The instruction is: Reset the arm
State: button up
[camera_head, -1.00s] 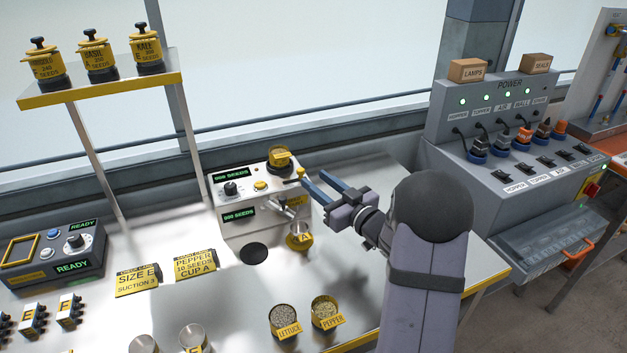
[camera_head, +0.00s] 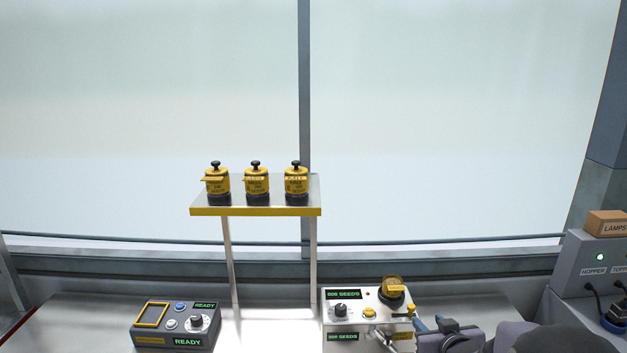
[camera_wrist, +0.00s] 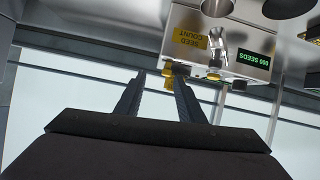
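My gripper (camera_head: 430,325) is at the lower right of the head view, just right of the seed counting machine (camera_head: 352,326). Part of my arm shows at the bottom edge. In the wrist view my two fingertips (camera_wrist: 158,76) stand apart with a gap between them. The machine (camera_wrist: 226,28) appears upside down there, just beyond the fingertips. A small yellow part of it shows near the gap; I cannot tell whether a finger touches it. Nothing is clearly held.
A shelf (camera_head: 255,211) with yellow jars (camera_head: 256,184) stands left of the machine. A control box (camera_head: 150,338) reading READY is at lower left. The grey power panel (camera_head: 590,280) is at the right edge, with a LAMPS box (camera_head: 607,226) on top.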

jog(key=s+a+r+g+p, duration=0.3)
jog(key=s+a+g+p, duration=0.1)
jog(key=s, duration=0.6)
jog(key=s+a+r+g+p, duration=0.4)
jog(key=s+p, duration=0.2)
jog(key=s, duration=0.4)
jog(key=s+a+r+g+p, duration=0.3)
jog(key=s+a+g+p, duration=0.1)
jog(key=s, duration=0.6)
jog(key=shift+a+r+m+g+p, duration=0.25)
jog(key=shift+a+m+p, duration=0.2)
jog(key=shift+p, duration=0.65)
